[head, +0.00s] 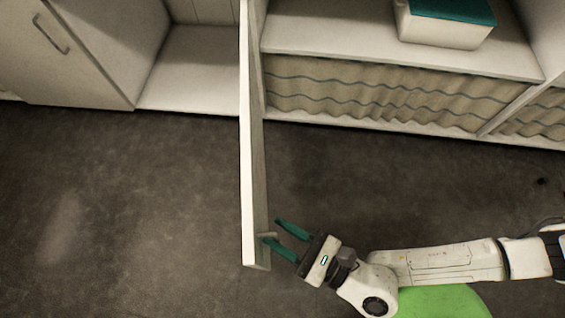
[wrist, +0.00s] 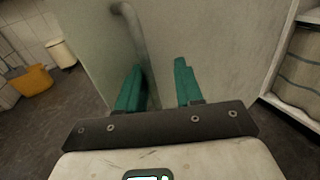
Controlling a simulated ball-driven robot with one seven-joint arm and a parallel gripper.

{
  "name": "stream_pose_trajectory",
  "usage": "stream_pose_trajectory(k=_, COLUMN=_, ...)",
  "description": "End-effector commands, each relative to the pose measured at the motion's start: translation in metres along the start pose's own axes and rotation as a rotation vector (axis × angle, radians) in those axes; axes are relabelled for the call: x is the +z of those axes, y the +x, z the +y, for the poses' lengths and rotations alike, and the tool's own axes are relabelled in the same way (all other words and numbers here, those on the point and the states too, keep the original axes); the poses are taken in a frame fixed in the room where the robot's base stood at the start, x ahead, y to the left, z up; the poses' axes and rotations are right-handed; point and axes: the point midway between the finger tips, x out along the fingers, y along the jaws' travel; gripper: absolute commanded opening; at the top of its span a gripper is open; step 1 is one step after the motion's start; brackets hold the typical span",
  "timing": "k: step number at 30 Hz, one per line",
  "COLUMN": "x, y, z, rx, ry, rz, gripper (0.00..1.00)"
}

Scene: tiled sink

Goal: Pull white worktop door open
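The white worktop door (head: 252,150) stands swung out from the cabinet, roughly at right angles to its front, and appears nearly edge-on in the head view. It fills much of the wrist view (wrist: 230,45) as a pale panel. Its grey bar handle (wrist: 131,28) runs down the panel in the wrist view, passing beside the left finger into the space between the fingers. My gripper (head: 272,231) is at the right face of the door, near its outer end. Its teal fingers (wrist: 160,75) are apart. Whether either finger touches the handle is unclear.
The open cabinet compartment (head: 190,75) is empty where visible. A closed door (head: 60,50) is to its left. A shelf with a teal-lidded box (head: 446,22) and a striped curtain (head: 390,92) are right. Dark floor (head: 120,210) is clear left of the door.

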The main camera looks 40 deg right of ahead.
Motion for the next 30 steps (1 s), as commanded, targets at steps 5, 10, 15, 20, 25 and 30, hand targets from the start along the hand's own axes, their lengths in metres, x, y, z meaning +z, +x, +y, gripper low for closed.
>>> stream_pose_trajectory(k=5, x=0.0, y=-0.015, z=0.0, rx=0.002, ry=-0.003, rz=0.003, gripper=0.36)
stream_pose_trajectory(k=10, x=0.001, y=-0.047, z=0.0, rx=0.002, ry=-0.003, rz=0.004, gripper=0.36)
stream_pose_trajectory(k=15, x=0.0, y=-0.078, z=0.0, rx=0.001, ry=-0.002, rz=0.004, gripper=0.36)
stream_pose_trajectory(k=20, x=0.0, y=-0.099, z=-0.001, rx=-0.001, ry=0.0, rz=0.002, gripper=0.36)
stream_pose_trajectory(k=25, x=0.0, y=-0.107, z=-0.001, rx=-0.001, ry=0.0, rz=0.0, gripper=0.36)
stream_pose_trajectory(k=30, x=0.0, y=-0.108, z=-0.001, rx=-0.001, ry=0.0, rz=0.0, gripper=0.36)
